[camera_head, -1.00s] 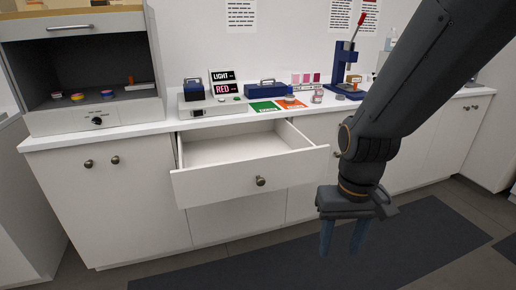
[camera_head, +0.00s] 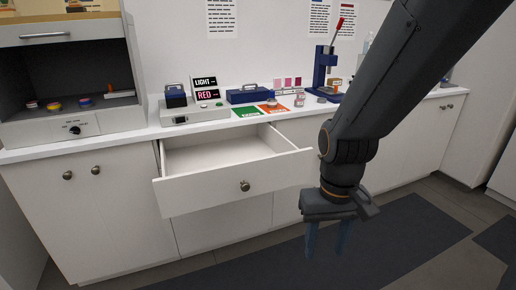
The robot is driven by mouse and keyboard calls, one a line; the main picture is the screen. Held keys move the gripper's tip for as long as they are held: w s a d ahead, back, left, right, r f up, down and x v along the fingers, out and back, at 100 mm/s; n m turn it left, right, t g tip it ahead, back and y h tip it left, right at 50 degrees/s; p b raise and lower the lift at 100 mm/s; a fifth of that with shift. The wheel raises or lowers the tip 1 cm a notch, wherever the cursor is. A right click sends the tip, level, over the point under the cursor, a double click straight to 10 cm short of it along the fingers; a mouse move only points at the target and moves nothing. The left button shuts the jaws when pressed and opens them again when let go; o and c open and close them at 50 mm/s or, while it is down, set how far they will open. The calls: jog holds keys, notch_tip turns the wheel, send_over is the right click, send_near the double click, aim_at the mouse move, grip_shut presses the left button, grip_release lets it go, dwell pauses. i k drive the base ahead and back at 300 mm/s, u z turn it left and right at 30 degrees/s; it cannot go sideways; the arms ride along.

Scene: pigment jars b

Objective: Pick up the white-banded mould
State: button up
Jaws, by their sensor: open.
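No white band can be made out, so I cannot tell which thing is the white-banded mould. Two dark blue blocks with handles stand on the counter: a small one (camera_head: 176,98) at the left and a longer one (camera_head: 248,96) right of the signs. A small pale jar-like thing (camera_head: 299,101) stands right of the orange mat (camera_head: 273,107). Several small coloured round things, one with yellow (camera_head: 55,106), sit in the open cabinet at the left. My gripper (camera_head: 327,242) points down in front of the lower cabinets, open and empty, well below the counter and apart from everything on it.
An open, empty-looking drawer (camera_head: 215,192) juts out below the counter, left of my gripper. A blue press (camera_head: 320,72) with a red-tipped lever stands at the back right. A green mat (camera_head: 247,113) lies on the counter (camera_head: 130,137). The dark floor mat (camera_head: 415,220) is clear.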

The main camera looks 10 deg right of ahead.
aim_at(270, 104)
jog(key=z, duration=0.65)
jog(key=i, duration=1.1)
jog(key=z, duration=0.5)
jog(key=i, duration=0.75)
jog(key=u, duration=0.65)
jog(key=i, duration=0.8)
jog(key=u, duration=0.55)
